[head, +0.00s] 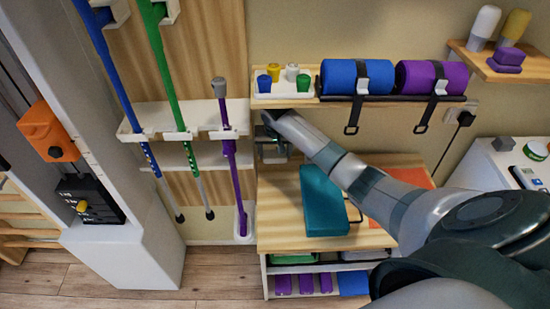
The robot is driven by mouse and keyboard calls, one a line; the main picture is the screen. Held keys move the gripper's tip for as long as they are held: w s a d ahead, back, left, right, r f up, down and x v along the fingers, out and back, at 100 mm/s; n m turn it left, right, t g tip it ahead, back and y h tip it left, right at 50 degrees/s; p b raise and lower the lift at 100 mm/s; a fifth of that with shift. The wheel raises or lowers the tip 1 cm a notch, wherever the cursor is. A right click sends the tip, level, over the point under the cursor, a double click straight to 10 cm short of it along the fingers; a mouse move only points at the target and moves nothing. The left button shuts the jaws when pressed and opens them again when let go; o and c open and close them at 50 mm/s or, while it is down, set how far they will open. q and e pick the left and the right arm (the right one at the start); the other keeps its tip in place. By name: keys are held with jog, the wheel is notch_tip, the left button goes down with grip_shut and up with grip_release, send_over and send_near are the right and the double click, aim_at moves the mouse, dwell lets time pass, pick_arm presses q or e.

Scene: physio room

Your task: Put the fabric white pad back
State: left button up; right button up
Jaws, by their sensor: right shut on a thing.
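My right arm reaches in from the right, across the wooden bench. Its gripper (272,133) is at the far end, just below the wall shelf and right of the purple cane. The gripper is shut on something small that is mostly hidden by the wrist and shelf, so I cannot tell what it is. I cannot clearly make out the fabric white pad anywhere. My left gripper is not in view.
The wall shelf (400,102) above holds a blue roll (338,76), a purple roll (414,76) and several pegs, with straps hanging down. Canes stand left in a white rack (150,122). A teal block (321,200) lies on the wooden bench (276,222).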

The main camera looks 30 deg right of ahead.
aim_at(275, 155)
jog(key=shift+w+d, duration=0.15)
jog(key=shift+w, duration=0.05)
jog(key=shift+f+p, duration=0.25)
jog(key=shift+p, duration=0.1)
jog(key=shift+f+p, duration=0.45)
jog(key=shift+f, duration=1.05)
jog(key=o, duration=0.9)
jog(key=shift+o, duration=0.2)
jog(key=shift+r, duration=0.1)
